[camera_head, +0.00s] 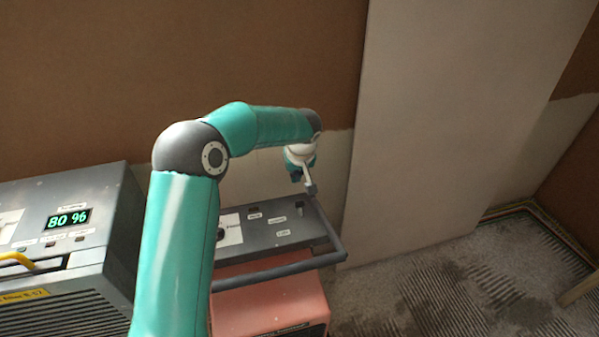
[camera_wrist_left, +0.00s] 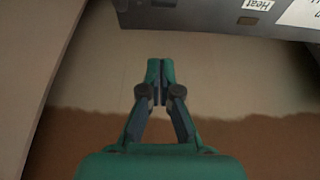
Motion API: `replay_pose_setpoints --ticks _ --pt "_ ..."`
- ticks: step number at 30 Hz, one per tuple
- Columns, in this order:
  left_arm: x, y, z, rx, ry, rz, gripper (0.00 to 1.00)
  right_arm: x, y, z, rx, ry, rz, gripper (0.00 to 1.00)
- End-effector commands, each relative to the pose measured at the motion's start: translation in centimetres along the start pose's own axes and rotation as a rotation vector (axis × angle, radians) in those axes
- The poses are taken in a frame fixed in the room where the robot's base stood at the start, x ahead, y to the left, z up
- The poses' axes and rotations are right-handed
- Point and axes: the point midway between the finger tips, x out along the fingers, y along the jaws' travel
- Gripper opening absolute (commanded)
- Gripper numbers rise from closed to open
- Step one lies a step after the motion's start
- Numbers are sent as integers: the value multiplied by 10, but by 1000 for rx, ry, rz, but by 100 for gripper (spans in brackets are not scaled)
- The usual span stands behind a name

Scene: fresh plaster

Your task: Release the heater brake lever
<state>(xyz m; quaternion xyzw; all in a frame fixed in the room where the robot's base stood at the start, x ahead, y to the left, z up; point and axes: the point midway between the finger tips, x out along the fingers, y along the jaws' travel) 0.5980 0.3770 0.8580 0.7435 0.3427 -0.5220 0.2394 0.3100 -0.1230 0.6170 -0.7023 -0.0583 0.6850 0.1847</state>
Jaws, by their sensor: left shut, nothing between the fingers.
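The heater (camera_head: 270,308) has a salmon-red body, a dark grey top panel with small labels and knobs, and a dark bar handle along its front and right side. My left gripper (camera_head: 310,188) is shut and empty, above the panel's far right corner in the head view. In the left wrist view the shut fingers (camera_wrist_left: 158,82) point at the bare pale wall. There the heater panel (camera_wrist_left: 228,18) crosses the top right, with an upside-down "Heat" label. I cannot make out the brake lever in either view. My left arm hides the panel's left part. My right gripper is out of view.
A grey machine (camera_head: 110,215) with an "80 %" display and a yellow handle stands left of the heater. A pale board (camera_head: 440,120) leans behind on the right. The ridged grey floor (camera_head: 450,295) at lower right is mostly free.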

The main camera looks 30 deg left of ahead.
Motion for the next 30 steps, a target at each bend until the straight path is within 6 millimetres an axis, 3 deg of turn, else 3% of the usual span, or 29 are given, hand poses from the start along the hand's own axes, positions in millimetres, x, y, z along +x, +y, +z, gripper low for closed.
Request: replay_pose_setpoints --ticks 8,18,30 --pt "59 -2 0 -3 -3 -2 0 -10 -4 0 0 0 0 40" --pt "48 -2 34 -2 0 1 0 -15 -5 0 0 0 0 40" --pt "45 4 42 1 0 2 0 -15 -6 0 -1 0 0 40"
